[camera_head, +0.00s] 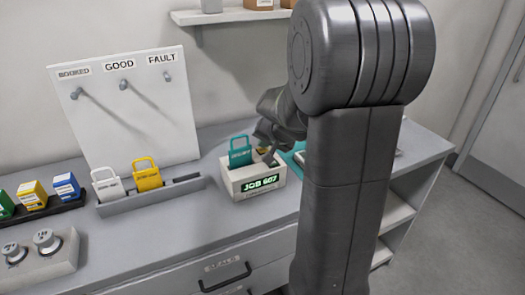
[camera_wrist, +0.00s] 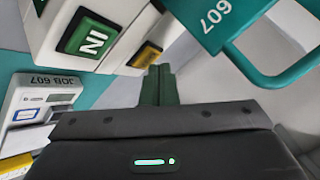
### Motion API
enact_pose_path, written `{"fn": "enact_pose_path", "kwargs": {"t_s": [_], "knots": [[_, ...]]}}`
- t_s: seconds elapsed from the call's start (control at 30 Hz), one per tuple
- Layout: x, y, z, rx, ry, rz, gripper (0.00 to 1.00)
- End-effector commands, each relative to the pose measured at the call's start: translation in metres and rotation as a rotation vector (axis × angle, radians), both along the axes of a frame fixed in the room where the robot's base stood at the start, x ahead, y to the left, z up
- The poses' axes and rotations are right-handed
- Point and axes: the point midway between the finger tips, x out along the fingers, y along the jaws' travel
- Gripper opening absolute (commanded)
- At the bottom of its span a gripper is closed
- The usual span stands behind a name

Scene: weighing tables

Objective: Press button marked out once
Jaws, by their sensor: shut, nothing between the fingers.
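A pale box (camera_head: 251,190) with a lit JOB 607 display stands on the bench. In the wrist view its green button (camera_wrist: 93,38) reads IN. A yellow button (camera_wrist: 146,54) sits beside it, with its marking too small to read. It shows partly behind my gripper in the head view. A teal padlock-shaped tag (camera_head: 240,156) stands in the box; it also shows in the wrist view, marked 607 (camera_wrist: 213,17). My gripper (camera_wrist: 159,70) is shut and empty, its fingertips close beside the yellow button. I cannot tell whether they touch it.
A grey rack (camera_head: 152,201) holds a white tag (camera_head: 106,185) and a yellow tag (camera_head: 147,176). Coloured boxes (camera_head: 34,195) and a unit with knobs (camera_head: 60,260) stand at left. A pegboard (camera_head: 130,120) leans behind. A device labelled JOB 607 (camera_wrist: 42,98) lies near the box.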

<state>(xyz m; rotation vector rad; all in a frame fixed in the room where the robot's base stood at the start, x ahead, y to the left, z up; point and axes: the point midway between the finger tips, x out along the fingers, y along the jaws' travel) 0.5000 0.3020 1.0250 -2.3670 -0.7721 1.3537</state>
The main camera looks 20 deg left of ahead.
Motion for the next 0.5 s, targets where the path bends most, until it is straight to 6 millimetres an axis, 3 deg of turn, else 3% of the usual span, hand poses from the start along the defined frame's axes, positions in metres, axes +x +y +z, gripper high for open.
{"fn": "enact_pose_path", "kwargs": {"t_s": [0.5], "knots": [[0.0001, 0.0000, -0.0043, 0.000, 0.000, 0.000, 0.00]]}}
